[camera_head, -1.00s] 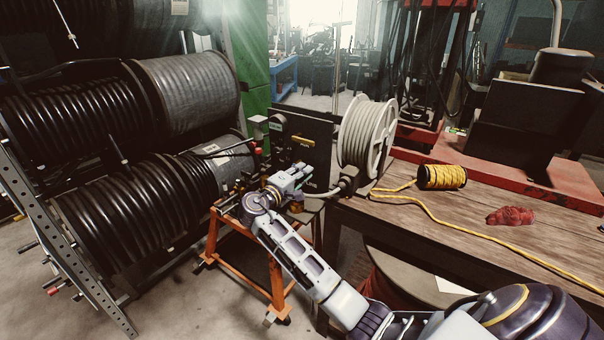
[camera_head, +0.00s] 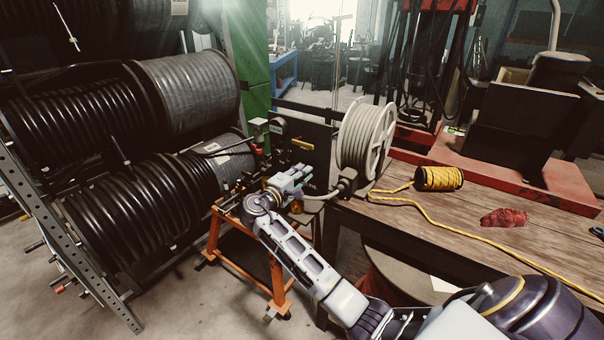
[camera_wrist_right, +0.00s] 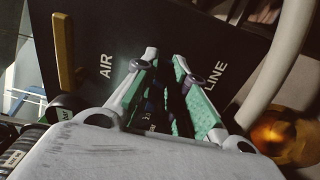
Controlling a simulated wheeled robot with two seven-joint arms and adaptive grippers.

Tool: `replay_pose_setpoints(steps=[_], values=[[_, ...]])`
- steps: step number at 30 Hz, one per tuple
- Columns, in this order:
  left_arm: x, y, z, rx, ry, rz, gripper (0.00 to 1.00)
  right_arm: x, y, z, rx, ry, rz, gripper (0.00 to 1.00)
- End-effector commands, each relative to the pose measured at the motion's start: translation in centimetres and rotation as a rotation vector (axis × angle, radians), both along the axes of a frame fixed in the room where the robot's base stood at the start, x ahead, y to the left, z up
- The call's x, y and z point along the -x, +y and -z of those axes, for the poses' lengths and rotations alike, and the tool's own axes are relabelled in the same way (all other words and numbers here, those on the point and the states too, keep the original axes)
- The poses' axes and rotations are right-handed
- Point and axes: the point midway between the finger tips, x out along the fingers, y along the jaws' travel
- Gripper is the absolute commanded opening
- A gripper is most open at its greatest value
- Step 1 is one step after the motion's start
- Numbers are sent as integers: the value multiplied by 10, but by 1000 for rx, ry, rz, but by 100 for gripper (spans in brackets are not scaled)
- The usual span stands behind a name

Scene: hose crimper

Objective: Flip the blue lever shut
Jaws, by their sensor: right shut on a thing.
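My right gripper (camera_head: 303,173) reaches to the dark panel (camera_head: 314,133) on the orange stand (camera_head: 230,238). In the right wrist view its green-padded fingers (camera_wrist_right: 168,88) point at the panel lettered "AIR LINE". They are closed in on a dark, bluish piece, which seems to be the blue lever; it is mostly hidden between the fingers, so its angle cannot be told. A yellow lever (camera_wrist_right: 64,52) stands apart, left of the fingers; it also shows in the head view (camera_head: 302,144). My left gripper is not in view.
A white hose reel (camera_head: 362,138) stands close to the right of the panel. Racked black hose drums (camera_head: 120,215) are on the left. The wooden table (camera_head: 440,215) on the right holds a yellow rope spool (camera_head: 440,178) and a red rag (camera_head: 505,217).

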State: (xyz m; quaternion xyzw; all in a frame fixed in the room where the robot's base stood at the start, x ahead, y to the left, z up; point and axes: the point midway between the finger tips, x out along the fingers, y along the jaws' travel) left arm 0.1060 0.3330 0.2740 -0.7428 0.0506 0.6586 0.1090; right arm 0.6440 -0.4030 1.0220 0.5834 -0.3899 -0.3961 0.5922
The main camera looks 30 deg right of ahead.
Motion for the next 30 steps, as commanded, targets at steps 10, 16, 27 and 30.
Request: replay_pose_setpoints(steps=[10,16,27,30], values=[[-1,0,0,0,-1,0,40,0,0,1,1,2,0,36],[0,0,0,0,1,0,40,0,0,0,0,1,0,36],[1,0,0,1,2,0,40,6,16,1,-1,0,-2,36],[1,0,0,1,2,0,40,11,27,1,-2,1,-2,36]])
